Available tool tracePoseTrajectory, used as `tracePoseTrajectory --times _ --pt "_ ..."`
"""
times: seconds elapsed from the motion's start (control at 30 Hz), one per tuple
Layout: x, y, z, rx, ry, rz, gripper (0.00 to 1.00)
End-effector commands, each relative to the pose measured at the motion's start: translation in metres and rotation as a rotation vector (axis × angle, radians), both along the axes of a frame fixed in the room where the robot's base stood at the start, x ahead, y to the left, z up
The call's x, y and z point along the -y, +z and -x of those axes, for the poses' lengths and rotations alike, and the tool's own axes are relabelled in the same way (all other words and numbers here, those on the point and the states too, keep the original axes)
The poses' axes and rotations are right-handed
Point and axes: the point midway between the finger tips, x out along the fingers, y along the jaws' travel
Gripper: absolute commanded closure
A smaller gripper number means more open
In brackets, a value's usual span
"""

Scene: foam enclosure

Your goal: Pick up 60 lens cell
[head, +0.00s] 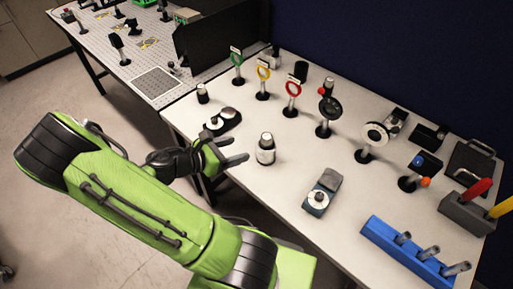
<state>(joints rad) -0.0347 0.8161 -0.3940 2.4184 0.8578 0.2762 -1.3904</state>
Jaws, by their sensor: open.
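Three ring-shaped lens holders stand upright on posts along the table's back: a green one (237,60), a yellow one (263,74) and a red one (292,88). Each has a small pale tag on top, too small to read, so I cannot tell which thing is the 60 lens cell. Larger dark round mounts, a black one (330,108) and a white-faced one (375,134), stand right of them. My gripper (236,146) is open and empty over the table's front left edge, left of a dark-and-white bottle (266,150) and in front of a dark tray with discs (222,121).
A blue rack with several grey cylinders (408,252) and a grey block (468,214) with red and yellow handles occupy the right end. A blue-grey device (322,194) sits mid-front. Another table with a perforated top (155,82) stands at upper left. Clear tabletop surrounds the bottle.

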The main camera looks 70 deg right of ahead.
Motion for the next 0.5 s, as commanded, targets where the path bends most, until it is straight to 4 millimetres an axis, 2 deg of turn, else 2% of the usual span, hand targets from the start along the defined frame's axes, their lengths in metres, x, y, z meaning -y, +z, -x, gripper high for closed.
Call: tracePoseTrajectory --times 0.13,0.4,0.5 --pt "0.012 -0.005 0.008 -0.010 -0.003 0.003 0.32" --pt "0.063 -0.032 0.043 -0.008 -0.006 0.000 0.32" --pt "0.077 -0.038 0.051 -0.007 -0.002 0.001 0.32"
